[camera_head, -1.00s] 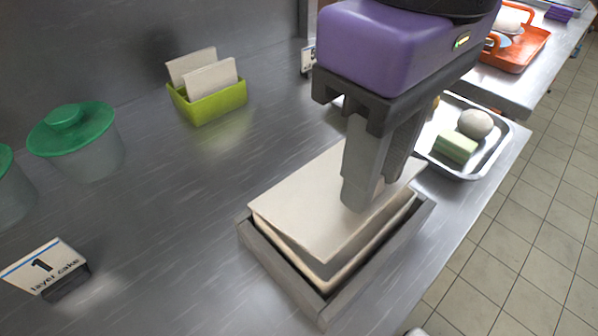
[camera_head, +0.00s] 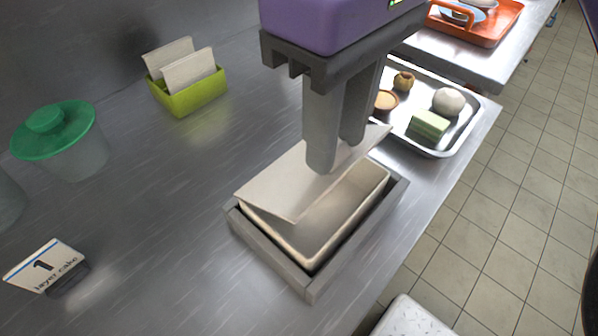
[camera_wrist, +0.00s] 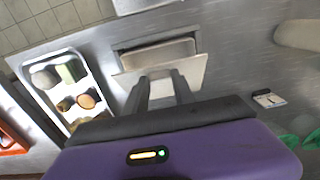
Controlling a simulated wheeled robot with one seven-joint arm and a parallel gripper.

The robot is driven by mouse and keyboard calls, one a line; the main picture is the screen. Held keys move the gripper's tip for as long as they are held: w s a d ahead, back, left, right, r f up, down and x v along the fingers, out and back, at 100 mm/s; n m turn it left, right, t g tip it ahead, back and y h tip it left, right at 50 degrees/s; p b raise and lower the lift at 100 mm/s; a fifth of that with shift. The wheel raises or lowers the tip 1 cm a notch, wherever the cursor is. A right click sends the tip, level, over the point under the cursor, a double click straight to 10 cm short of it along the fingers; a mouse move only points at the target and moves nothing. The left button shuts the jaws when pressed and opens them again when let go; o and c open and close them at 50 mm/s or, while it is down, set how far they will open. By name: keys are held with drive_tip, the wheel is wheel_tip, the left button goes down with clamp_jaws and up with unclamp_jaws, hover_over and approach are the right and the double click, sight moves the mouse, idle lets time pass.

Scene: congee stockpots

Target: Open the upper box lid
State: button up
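A cream box (camera_head: 345,225) sits in a grey wooden tray (camera_head: 262,244) on the metal counter. Its flat cream lid (camera_head: 275,190) is tilted and lies partly off the opening, so the empty-looking inside shows along the near right side. My gripper (camera_head: 335,155) points down at the lid, its two grey fingers apart and their tips at the lid's upper face. In the wrist view the fingers (camera_wrist: 161,80) stand apart in front of the lid (camera_wrist: 190,77), with the box (camera_wrist: 158,54) beyond. Whether something small sits between the fingertips is hidden.
A metal tray (camera_head: 470,125) with food pieces stands right of the box, close to the arm.

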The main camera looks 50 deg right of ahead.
drive_tip(key=shift+w+r, duration=0.2)
drive_tip(key=shift+w+r+p, duration=0.35)
drive_tip(key=shift+w+p, duration=0.1)
drive_tip(key=shift+p, duration=0.2)
drive_tip(key=shift+w+r+p, duration=0.3)
drive_tip(key=shift+w+p, duration=0.15)
drive_tip(key=shift+p, duration=0.05)
drive_tip(key=shift+w, duration=0.15)
drive_tip(key=shift+c, duration=0.3)
drive_tip(key=shift+w+r, duration=0.1)
